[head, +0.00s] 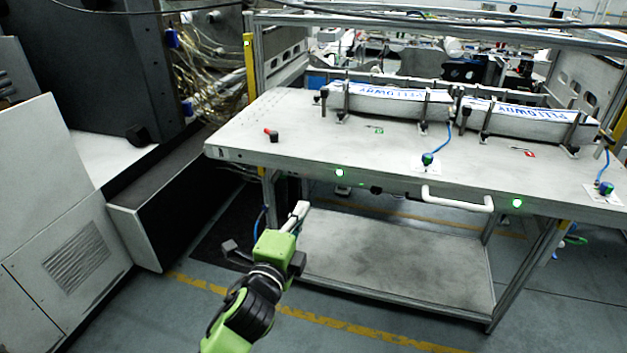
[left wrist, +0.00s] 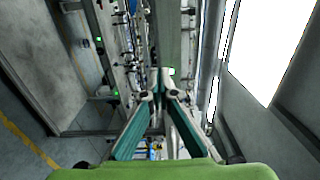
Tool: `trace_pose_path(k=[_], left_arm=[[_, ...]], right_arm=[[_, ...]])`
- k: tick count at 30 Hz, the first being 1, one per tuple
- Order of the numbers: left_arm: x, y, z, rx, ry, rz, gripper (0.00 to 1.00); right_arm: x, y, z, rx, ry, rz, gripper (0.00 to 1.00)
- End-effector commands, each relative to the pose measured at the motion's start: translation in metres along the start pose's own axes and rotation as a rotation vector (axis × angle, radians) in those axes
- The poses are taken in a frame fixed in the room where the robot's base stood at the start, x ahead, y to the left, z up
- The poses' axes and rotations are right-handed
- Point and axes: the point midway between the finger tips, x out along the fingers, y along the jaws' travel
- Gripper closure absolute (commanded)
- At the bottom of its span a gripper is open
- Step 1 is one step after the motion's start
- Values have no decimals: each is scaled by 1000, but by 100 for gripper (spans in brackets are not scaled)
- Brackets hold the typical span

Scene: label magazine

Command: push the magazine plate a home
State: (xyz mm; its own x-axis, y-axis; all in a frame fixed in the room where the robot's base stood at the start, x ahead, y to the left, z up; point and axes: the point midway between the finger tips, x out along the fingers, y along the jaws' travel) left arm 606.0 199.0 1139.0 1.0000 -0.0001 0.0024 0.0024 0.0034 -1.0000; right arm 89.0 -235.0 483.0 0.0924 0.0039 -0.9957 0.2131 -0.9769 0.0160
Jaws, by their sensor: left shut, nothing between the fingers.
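The magazine plate (head: 290,135) is a wide light grey plate on a metal frame, across the right half of the head view. No letter "a" is readable on it. A white bar handle (head: 458,201) sticks out from its front edge. My left gripper (head: 301,208) is shut and empty, in front of and below the plate's front edge, left of the handle. It appears apart from the plate. In the left wrist view its fingers (left wrist: 164,94) come together. My right gripper is in neither view.
Two label stacks (head: 388,100) (head: 520,119) sit in holders on the plate. A red-tipped black knob (head: 271,135) stands at its left. Green lights (head: 340,173) (head: 517,203) glow at the front edge. A lower shelf (head: 390,260) is bare. A grey machine cabinet (head: 60,200) stands left.

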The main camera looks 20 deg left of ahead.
Motion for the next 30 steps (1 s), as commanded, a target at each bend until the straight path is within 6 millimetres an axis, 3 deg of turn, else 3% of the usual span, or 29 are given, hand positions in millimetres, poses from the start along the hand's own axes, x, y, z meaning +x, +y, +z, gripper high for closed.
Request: trace_pose_path(k=[6,15,21,30], left_arm=[[42,-4,0,-3,-1,0,100],[90,-2,0,-4,-1,2,100],[107,0,0,-4,-1,2,100],[113,1,0,-3,0,1,100]], right_arm=[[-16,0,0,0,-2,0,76],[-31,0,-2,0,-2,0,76],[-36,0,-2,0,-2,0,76],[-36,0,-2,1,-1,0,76]])
